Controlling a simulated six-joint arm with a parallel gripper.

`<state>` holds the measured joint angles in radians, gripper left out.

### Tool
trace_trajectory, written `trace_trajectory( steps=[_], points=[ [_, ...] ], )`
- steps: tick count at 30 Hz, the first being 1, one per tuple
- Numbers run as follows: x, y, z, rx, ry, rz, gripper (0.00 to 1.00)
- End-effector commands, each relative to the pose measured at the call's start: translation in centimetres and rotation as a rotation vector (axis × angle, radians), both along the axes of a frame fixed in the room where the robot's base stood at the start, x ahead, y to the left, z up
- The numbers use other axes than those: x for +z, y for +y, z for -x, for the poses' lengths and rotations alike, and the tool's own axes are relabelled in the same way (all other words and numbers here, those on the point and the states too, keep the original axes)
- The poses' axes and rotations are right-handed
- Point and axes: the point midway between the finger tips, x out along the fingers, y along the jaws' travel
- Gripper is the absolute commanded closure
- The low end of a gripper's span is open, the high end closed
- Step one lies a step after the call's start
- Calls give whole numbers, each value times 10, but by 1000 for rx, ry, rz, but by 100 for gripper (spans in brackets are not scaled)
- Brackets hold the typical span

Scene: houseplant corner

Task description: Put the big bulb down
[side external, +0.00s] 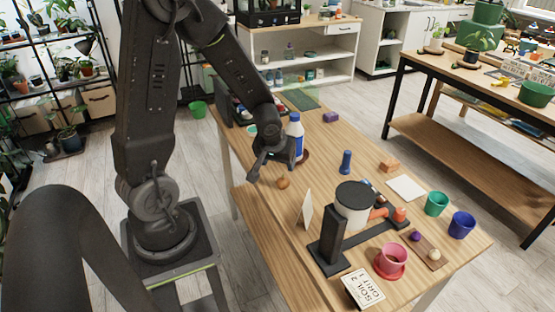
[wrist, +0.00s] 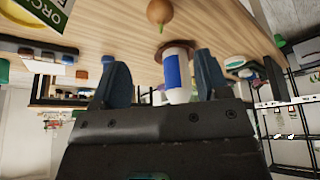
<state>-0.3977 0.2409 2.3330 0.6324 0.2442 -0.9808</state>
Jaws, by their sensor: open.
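The big bulb (side external: 282,182), brown and rounded, sits on the wooden table (side external: 325,135) near its left edge. It also shows in the wrist view (wrist: 160,10) at the top edge, partly cut off, on the tabletop. My gripper (side external: 265,165) is open and just left of and above the bulb in the side view. In the wrist view my gripper's two dark fingers (wrist: 163,68) are spread with nothing held between them, and the bulb lies beyond their tips, apart from them.
A white bottle with a blue label (side external: 295,135) stands behind the bulb, by a dark red saucer (side external: 304,157). A standing card (side external: 305,210) is to the bulb's right. A black stand with a dark-topped pot (side external: 354,205) stands farther right. Bare table surrounds the bulb.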

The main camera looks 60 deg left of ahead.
Motion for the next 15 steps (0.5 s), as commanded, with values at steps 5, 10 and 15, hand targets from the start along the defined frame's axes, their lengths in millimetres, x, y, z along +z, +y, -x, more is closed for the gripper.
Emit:
trace_trajectory(
  steps=[5, 10, 15],
  points=[
    [19, -8, 1, -30, -6, -17, 31],
    [75, -41, 8, -161, -20, -67, 31],
    [135, -90, 37, -364, -35, -83, 31]
  ],
)
